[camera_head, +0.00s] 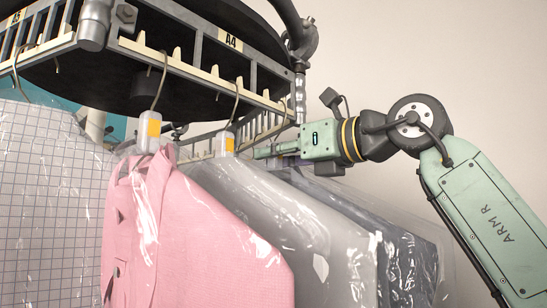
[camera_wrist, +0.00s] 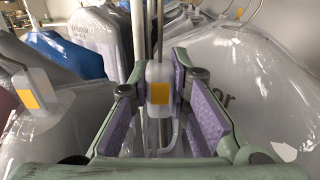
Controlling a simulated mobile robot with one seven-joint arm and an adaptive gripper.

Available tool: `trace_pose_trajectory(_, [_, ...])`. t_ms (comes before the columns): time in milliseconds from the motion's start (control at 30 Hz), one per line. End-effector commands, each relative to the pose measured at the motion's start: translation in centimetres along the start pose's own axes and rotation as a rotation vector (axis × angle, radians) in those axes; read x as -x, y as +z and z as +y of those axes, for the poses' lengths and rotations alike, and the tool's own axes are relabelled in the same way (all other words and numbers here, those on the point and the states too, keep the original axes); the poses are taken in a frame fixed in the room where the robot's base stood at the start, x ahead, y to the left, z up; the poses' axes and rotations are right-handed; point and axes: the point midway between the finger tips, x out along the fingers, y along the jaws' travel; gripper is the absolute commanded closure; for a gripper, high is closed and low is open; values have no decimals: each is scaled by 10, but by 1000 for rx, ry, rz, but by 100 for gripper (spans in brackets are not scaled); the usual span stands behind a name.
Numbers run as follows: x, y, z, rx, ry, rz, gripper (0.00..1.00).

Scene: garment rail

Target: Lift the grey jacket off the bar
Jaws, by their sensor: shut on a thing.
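The grey jacket (camera_head: 290,215) hangs in a clear plastic cover, just behind the pink garment. Its hanger neck is a white block with an orange tag (camera_head: 228,143), and its hook rises to the toothed bar (camera_head: 205,77). My gripper (camera_head: 258,152) reaches in from the right at neck height. In the wrist view, the hanger's tagged neck (camera_wrist: 158,88) stands upright between the purple finger pads of my gripper (camera_wrist: 160,112), which is shut on it. The far fingertips are partly hidden in the head view. I cannot tell whether the hook still bears on the bar.
The pink garment (camera_head: 195,235) hangs close in front, with a checked one (camera_head: 50,200) to the left. A dark covered garment (camera_head: 405,265) hangs behind. Another tagged hanger (camera_wrist: 33,92) is left of the gripper in the wrist view. Free room lies at upper right.

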Motion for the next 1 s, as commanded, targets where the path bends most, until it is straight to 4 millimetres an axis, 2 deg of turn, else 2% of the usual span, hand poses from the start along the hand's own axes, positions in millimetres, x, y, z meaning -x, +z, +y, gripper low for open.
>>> trace_pose_trajectory(700, [0, 28, 1, 1, 0, -5, 100])
trace_pose_trajectory(1000, [0, 30, 1, 2, 1, -5, 100])
